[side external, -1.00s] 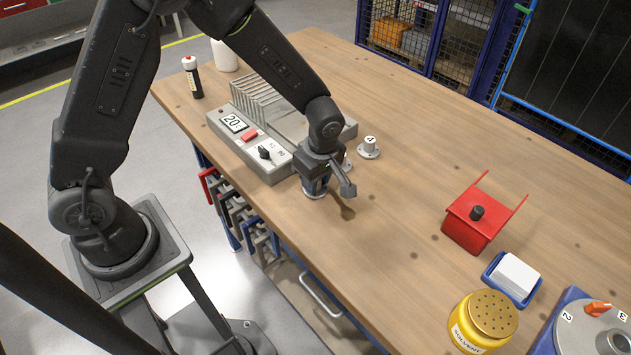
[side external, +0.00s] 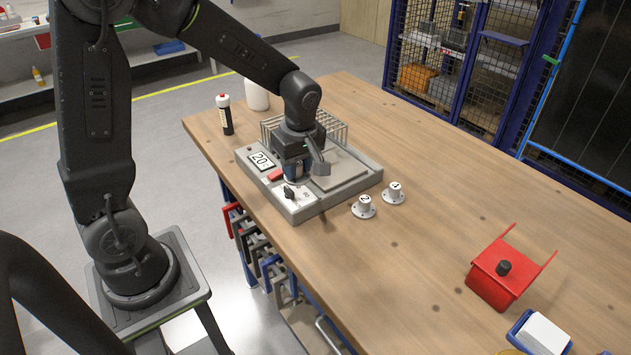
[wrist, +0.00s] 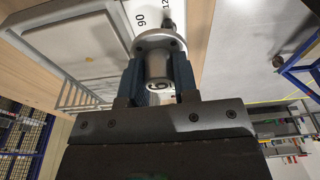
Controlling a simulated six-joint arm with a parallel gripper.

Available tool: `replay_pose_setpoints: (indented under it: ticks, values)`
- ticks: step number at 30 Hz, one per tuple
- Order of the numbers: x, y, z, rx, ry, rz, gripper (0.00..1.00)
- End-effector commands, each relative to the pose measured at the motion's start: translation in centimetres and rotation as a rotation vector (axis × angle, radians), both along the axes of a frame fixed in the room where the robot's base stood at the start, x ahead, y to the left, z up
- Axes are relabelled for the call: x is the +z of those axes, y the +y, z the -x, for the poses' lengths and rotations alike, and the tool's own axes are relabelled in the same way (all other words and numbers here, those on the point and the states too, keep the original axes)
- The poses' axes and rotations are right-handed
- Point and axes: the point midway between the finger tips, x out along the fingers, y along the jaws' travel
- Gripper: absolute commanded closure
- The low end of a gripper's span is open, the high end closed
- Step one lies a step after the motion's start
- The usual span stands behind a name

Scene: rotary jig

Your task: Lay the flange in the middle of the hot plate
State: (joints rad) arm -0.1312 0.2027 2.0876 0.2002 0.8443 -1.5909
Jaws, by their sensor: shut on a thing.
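The hot plate (side external: 351,181) is a grey unit with a flat square plate, a display reading 20, a red button and a black knob. My gripper (wrist: 158,78) is shut on a grey metal flange (wrist: 160,44), whose round disc with holes points away from the gripper. In the side view my gripper (side external: 297,172) is above the hot plate's control-panel side; the held flange is mostly hidden there. In the wrist view the square plate (wrist: 68,42) lies left of the flange, and the flange is over the panel numbers. The numeral on its hub is unclear.
A black-and-white bottle (side external: 225,115) is behind left. A red holder (side external: 497,278) is at right; the table between is clear.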

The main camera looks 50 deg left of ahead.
Motion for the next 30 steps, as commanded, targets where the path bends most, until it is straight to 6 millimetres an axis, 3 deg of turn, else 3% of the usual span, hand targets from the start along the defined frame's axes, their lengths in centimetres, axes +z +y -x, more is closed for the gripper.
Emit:
replay_pose_setpoints:
  ticks: [5, 15, 20, 23, 30]
  values:
    - [1.2, 1.3, -1.9, 0.000, -0.002, -0.001, 0.98]
    - [4.3, 3.6, -10.0, -0.013, -0.002, -0.002, 0.98]
    - [5.1, 4.2, -12.0, -0.016, -0.002, 0.000, 0.98]
    - [4.6, 4.4, -12.4, -0.019, 0.002, 0.001, 0.98]
    - [0.5, 4.4, -12.5, -0.020, 0.004, 0.001, 0.98]
